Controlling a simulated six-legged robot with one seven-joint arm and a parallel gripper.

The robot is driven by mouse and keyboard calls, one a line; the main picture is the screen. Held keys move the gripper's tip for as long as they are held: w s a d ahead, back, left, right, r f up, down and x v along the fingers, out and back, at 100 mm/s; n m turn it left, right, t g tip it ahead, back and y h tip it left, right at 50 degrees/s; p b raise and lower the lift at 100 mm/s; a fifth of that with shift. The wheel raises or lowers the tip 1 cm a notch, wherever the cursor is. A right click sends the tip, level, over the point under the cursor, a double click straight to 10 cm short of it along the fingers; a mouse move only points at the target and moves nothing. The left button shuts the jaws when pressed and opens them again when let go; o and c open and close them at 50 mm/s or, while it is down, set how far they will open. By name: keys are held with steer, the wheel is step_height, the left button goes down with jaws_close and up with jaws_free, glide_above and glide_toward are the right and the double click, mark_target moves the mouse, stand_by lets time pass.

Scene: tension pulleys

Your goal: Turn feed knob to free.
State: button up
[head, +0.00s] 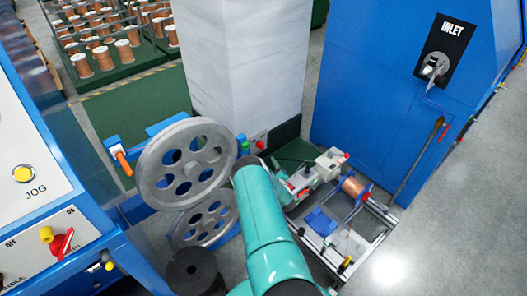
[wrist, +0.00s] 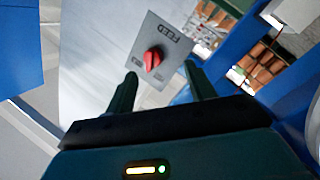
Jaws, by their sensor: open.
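The feed knob (wrist: 152,59) is red and sits on a grey plate marked FEED (wrist: 170,34) in the wrist view. The plate appears tilted there, with its lettering upside down. My gripper (wrist: 160,70) is open, its two dark fingers apart on either side below the knob, with nothing between them. I cannot tell whether either finger touches the plate. In the head view a small grey plate with a red spot (head: 258,143) shows at the foot of the white pillar, beside my teal arm. My gripper is not clear in that view. The other plate lettering is too small to read.
Two grey pulley wheels (head: 186,160) stand left of my arm. A blue cabinet marked INLET (head: 375,85) stands at the right. A control panel (head: 40,190) is at the left. A frame with a copper spool (head: 352,186) stands right of my arm.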

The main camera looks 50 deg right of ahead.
mark_target(263, 148)
steer(key=s+d+r+m+t+y, duration=0.2)
steer(key=s+d+r+m+y, duration=0.1)
steer(key=s+y, duration=0.25)
steer(key=shift+h, duration=0.25)
steer(key=w, duration=0.4)
steer(key=w+d, duration=0.1)
steer(key=w, duration=0.4)
steer(key=w+d, duration=0.1)
steer(key=w, duration=0.3)
steer(key=shift+w+f, duration=0.15)
steer(key=c, duration=1)
steer(key=shift+o, duration=0.2)
steer(key=shift+n, duration=1.9)
steer(key=o, duration=1)
steer(key=shift+c, duration=0.2)
